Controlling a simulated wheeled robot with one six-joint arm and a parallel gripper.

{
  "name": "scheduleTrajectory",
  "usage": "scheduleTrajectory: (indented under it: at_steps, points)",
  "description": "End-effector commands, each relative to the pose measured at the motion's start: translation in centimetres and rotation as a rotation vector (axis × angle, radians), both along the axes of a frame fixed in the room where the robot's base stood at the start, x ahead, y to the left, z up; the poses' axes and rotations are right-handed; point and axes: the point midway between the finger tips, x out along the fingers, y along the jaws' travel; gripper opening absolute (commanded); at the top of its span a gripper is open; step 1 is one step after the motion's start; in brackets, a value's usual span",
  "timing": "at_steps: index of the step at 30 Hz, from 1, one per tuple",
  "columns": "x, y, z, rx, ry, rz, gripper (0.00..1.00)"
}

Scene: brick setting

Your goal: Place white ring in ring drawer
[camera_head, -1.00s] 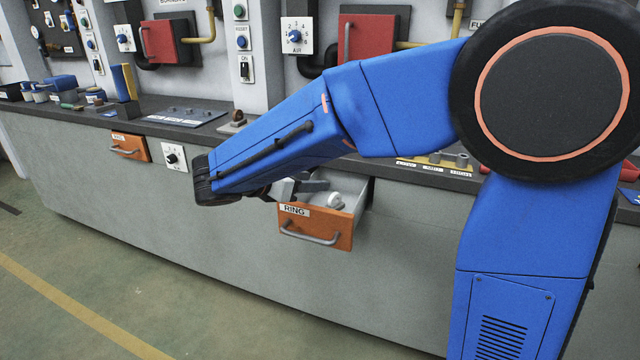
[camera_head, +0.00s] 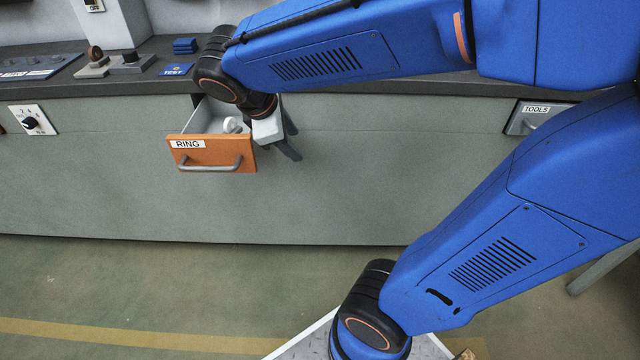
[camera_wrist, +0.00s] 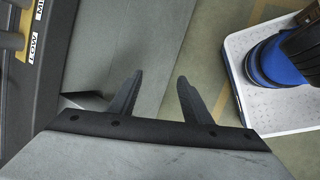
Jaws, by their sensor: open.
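The ring drawer (camera_head: 218,158), with an orange front, a grey handle and a RING label, is pulled open from the grey counter. The white ring (camera_head: 233,125) lies inside it, towards the right, partly hidden by the drawer's walls. My gripper (camera_head: 291,152) is just right of the drawer, pointing down, beside the counter front. In the wrist view its two dark fingers (camera_wrist: 160,76) are apart with nothing between them. Neither the ring nor the orange drawer front can be made out in the wrist view.
A grey TOOLS drawer (camera_head: 535,118) is shut at the right. A dial (camera_head: 32,121) is on the counter front at the left. Blue TEST blocks (camera_head: 176,70) and a switch panel (camera_head: 36,67) sit on the dark countertop. The floor before the counter is clear.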

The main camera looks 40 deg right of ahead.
Motion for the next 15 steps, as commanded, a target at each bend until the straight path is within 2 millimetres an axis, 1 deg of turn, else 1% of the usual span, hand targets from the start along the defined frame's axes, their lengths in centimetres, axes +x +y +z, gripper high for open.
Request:
scheduleTrajectory:
  at_steps: [1,6,12,15]
  points:
    - [-1.5,-0.6,-0.3,0.061,-0.035,-0.069,0.45]
    - [-5.7,-1.1,-1.6,0.274,-0.154,-0.314,0.45]
    - [-9.5,-0.5,-2.8,0.517,-0.297,-0.602,0.45]
    - [-10.8,0.0,-3.2,0.620,-0.359,-0.727,0.45]
